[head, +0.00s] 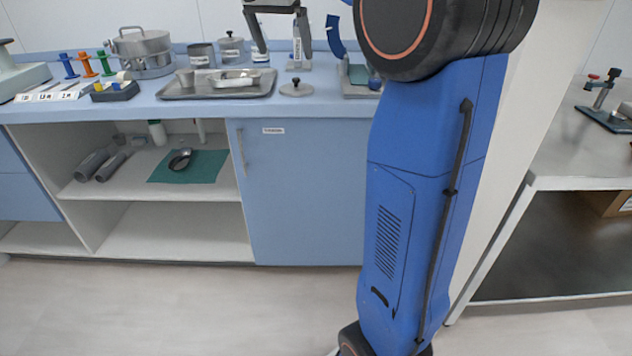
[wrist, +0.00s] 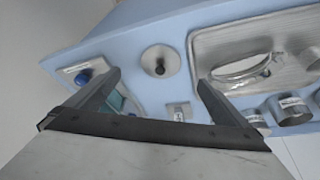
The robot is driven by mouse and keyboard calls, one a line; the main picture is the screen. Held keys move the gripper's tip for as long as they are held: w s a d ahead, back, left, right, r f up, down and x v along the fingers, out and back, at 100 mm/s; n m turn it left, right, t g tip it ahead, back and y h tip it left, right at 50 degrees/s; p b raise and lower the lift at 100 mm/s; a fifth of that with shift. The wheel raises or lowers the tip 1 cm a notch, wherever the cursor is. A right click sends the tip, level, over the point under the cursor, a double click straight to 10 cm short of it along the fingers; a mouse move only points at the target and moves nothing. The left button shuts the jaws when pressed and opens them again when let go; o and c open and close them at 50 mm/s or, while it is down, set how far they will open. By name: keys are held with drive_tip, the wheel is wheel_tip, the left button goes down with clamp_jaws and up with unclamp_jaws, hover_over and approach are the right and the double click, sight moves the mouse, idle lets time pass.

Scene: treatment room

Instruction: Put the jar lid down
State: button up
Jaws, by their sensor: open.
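The jar lid (head: 296,90) is a round grey metal disc with a dark knob. It lies flat on the blue counter (head: 330,105), right of the metal tray, near the front edge. In the wrist view the lid (wrist: 160,61) sits beyond and between my fingertips, with clear space around it. My gripper (head: 281,47) is open and empty above the counter, behind the lid in the head view. Both fingers of my gripper (wrist: 158,82) show spread apart in the wrist view. A labelled grey jar (head: 201,55) stands behind the tray, apart from the lid.
The metal tray (head: 172,96) with dishes lies left of the lid. Another jar (head: 231,48) with a knobbed lid and a large pot (head: 143,50) stand at the back. A small stand (head: 359,88) is on the right. My blue arm fills the centre right.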

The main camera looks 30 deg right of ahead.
drive_tip(key=s+a+f+n+t+y, duration=0.1)
drive_tip(key=s+a+f+n, duration=0.3)
drive_tip(key=s+f, duration=0.5)
drive_tip(key=s+a+f+n+y, duration=0.1)
drive_tip(key=s+a+f+n, duration=0.3)
drive_tip(key=s+f, duration=0.4)
drive_tip(key=s+a+f+n+t+y, duration=0.1)
drive_tip(key=s+a+f+n, duration=0.2)
drive_tip(key=s+f, duration=0.6)
drive_tip(key=s+a, duration=0.2)
drive_tip(key=s, duration=0.8)
drive_tip(key=shift+f+n+t+y, duration=0.3)
drive_tip(key=shift+f+n+y, duration=0.05)
drive_tip(key=shift+n+y, duration=0.05)
drive_tip(key=shift+r, duration=0.1)
